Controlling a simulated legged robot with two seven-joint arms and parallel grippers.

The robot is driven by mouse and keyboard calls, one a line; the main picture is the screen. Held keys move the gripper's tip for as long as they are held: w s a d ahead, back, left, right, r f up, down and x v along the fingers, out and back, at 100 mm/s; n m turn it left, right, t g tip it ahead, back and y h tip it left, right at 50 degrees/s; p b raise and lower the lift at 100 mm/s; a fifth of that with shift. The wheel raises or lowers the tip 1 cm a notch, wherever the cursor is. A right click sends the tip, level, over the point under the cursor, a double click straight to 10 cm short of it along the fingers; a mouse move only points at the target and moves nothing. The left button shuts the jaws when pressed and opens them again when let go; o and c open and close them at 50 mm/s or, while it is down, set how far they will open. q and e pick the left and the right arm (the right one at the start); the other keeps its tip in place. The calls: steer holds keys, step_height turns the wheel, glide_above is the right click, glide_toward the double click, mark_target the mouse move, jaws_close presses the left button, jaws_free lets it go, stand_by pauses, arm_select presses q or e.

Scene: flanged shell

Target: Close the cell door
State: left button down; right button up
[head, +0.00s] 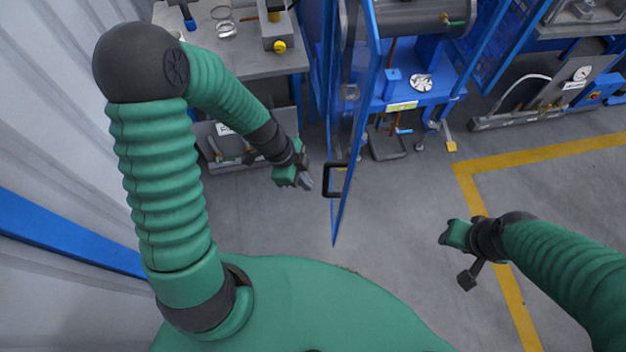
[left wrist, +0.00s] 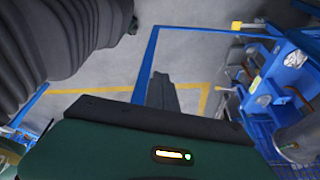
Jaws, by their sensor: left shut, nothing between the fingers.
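The cell door (head: 369,85) is a tall blue-framed panel in the head view. It stands open, seen nearly edge-on and jutting from the blue cell (head: 430,78) towards me. A black loop handle (head: 326,181) sits near its close edge. My left gripper (head: 306,181) is shut and empty, just left of the handle with a small gap in the picture. In the left wrist view its dark fingers (left wrist: 162,92) lie near the blue door frame (left wrist: 146,66). My right gripper (head: 445,234) is right of the door over the floor; its fingers are too unclear to judge.
A grey bench (head: 245,60) with glassware stands at the back left. A grey cylinder (head: 410,18) lies in the cell. A yellow floor line (head: 540,155) runs on the right. The floor between the door and my right arm is clear.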

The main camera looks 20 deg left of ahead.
arm_select(q)
steer(key=shift+w+d+r, duration=0.1)
steer(key=shift+w+d, duration=0.1)
steer(key=shift+d, duration=0.85)
steer(key=shift+a, duration=0.15)
